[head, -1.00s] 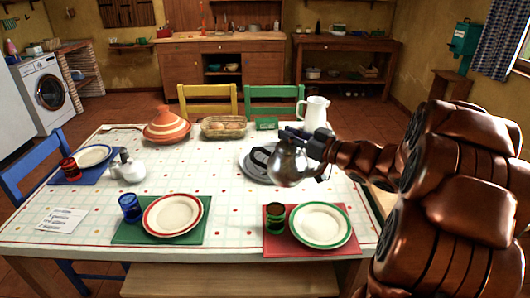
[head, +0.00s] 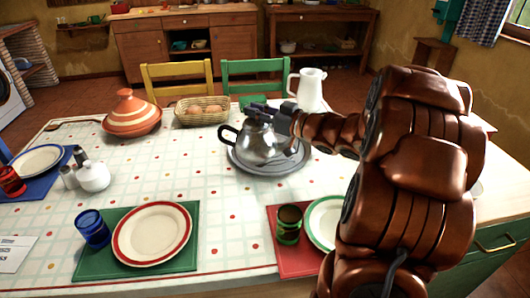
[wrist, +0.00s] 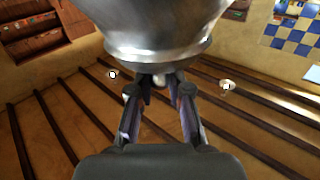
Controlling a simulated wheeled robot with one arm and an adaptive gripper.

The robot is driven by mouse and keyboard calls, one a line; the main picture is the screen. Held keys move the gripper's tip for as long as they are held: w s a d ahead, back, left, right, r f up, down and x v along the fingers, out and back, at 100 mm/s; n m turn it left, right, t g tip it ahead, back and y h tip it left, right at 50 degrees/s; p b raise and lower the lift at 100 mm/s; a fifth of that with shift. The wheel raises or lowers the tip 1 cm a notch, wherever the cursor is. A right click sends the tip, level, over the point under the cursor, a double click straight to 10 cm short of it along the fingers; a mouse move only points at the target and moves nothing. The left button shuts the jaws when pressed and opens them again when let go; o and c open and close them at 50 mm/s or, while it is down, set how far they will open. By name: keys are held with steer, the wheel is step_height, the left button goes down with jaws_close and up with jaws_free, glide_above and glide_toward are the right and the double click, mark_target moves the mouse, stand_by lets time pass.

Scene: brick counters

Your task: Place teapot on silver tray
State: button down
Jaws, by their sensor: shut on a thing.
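A shiny silver teapot (head: 256,145) with a black handle on its left shows in the head view, over or on the round silver tray (head: 276,168). My gripper (head: 268,115) is shut on the teapot near its top. In the wrist view the teapot's metal body (wrist: 160,30) fills the top middle, and the gripper fingers (wrist: 160,88) meet at it. The teapot covers part of the tray. I cannot tell whether its base touches the tray.
A white pitcher (head: 310,90) stands behind the tray, and a basket of eggs (head: 202,112) and an orange tagine (head: 131,115) are at its left. A red-rimmed plate (head: 152,235) and a green cup (head: 289,224) are nearer me.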

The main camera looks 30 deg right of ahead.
steer(key=shift+w+f+b, duration=0.35)
steer(key=shift+w+f, duration=0.05)
steer(key=shift+f, duration=0.2)
steer(key=shift+w+d+f, duration=0.1)
steer(key=shift+w+d, duration=0.15)
steer(key=shift+w, duration=0.1)
steer(key=w+d+f, duration=0.4)
steer(key=w+d, duration=0.6)
steer(key=d, duration=0.1)
steer(key=shift+w+f, duration=0.3)
steer(key=shift+f, duration=0.25)
steer(key=c, duration=1.1)
jaws_free()
